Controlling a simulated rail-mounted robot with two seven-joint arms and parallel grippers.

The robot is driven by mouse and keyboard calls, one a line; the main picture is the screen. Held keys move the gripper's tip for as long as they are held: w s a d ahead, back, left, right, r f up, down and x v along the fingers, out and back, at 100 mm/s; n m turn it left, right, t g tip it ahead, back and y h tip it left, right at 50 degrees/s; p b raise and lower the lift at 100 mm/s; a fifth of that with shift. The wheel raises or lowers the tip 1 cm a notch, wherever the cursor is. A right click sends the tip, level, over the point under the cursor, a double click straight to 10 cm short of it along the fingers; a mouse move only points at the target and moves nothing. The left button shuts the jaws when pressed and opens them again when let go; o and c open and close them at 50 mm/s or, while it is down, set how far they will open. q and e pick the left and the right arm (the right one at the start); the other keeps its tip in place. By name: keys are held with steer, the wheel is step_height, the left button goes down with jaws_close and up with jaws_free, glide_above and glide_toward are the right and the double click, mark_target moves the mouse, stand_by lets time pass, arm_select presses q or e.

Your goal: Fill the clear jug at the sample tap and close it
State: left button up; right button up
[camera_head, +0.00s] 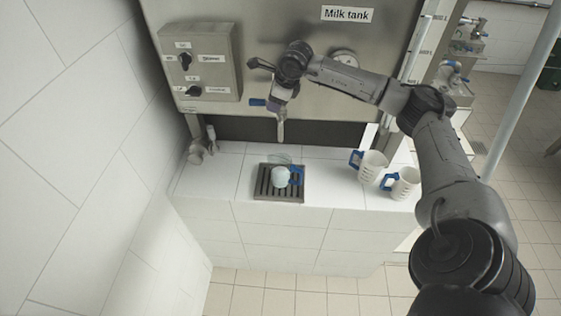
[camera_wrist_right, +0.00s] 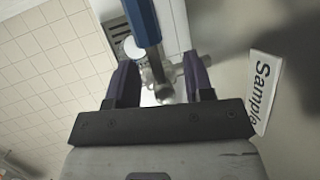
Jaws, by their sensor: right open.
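The jug also shows as a pale round shape in the right wrist view (camera_wrist_right: 133,47). My right gripper (camera_head: 278,98) is open at the tap, by its blue lever (camera_head: 257,102). In the right wrist view, the tap's metal body and the blue lever (camera_wrist_right: 143,20) show between the open fingers (camera_wrist_right: 161,75); contact cannot be told. My left gripper is not in view.
Two whitish jugs with blue handles (camera_head: 372,166) (camera_head: 404,183) stand on the tiled counter to the right. A grey control box (camera_head: 199,62) is on the tank front (camera_head: 270,25) at left. A white wall bounds the left side.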

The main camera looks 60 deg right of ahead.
steer(key=shift+r, duration=0.15)
steer(key=b+v, duration=0.1)
steer(key=v, duration=1.2)
steer(key=shift+s+r, duration=0.15)
steer(key=shift+r, duration=0.1)
